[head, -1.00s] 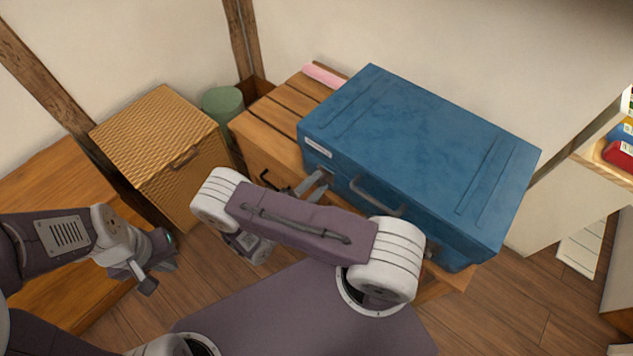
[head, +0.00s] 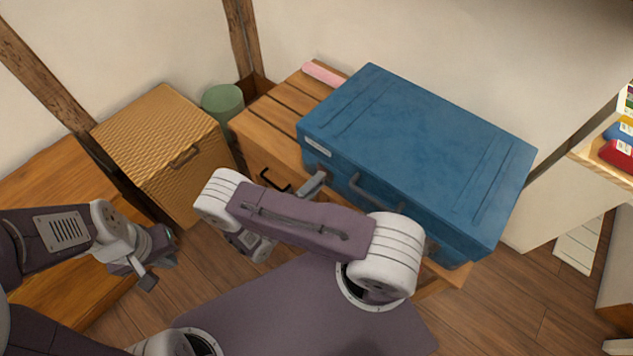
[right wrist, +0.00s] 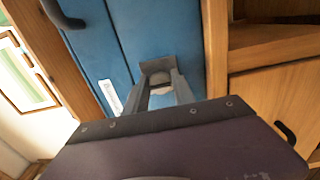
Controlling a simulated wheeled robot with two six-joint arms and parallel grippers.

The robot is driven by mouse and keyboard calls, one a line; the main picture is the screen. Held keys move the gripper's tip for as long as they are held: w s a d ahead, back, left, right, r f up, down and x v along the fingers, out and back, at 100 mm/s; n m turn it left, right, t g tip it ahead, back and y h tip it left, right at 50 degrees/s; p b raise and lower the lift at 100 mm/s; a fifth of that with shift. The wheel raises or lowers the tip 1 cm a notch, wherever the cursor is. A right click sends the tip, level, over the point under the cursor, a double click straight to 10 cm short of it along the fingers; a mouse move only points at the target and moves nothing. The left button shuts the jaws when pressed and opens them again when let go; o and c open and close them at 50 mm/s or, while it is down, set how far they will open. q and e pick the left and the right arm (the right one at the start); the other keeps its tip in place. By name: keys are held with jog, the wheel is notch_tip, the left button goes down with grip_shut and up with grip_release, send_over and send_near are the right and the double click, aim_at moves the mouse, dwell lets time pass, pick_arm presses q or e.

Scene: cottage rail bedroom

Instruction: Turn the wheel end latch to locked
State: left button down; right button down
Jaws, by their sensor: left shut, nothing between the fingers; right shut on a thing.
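The blue suitcase (head: 420,150) lies flat on a slatted wooden cabinet, its front side with a dark handle (head: 375,193) facing me. My right gripper (head: 321,177) reaches the front side near its left end. In the right wrist view its fingers (right wrist: 161,82) are shut on a small grey latch (right wrist: 157,66) against the blue side. The fingers hide most of the latch, so its turn angle cannot be read. Near the right end of the front side, my arm partly hides another small fitting. My left gripper (head: 160,272) is shut and empty at the lower left, away from the suitcase.
The wooden cabinet (head: 262,122) carries a pink roll (head: 323,73) behind the suitcase. A woven box (head: 160,140) and a green cylinder (head: 223,103) stand to the left. A shelf with books (head: 618,150) is at the right. My right forearm crosses before the suitcase.

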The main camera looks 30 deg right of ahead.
dwell(0.4)
jog(key=c, duration=1.1)
grip_release()
jog(key=v, duration=0.9)
jog(key=shift+a+p, duration=0.1)
jog(key=shift+p, duration=0.2)
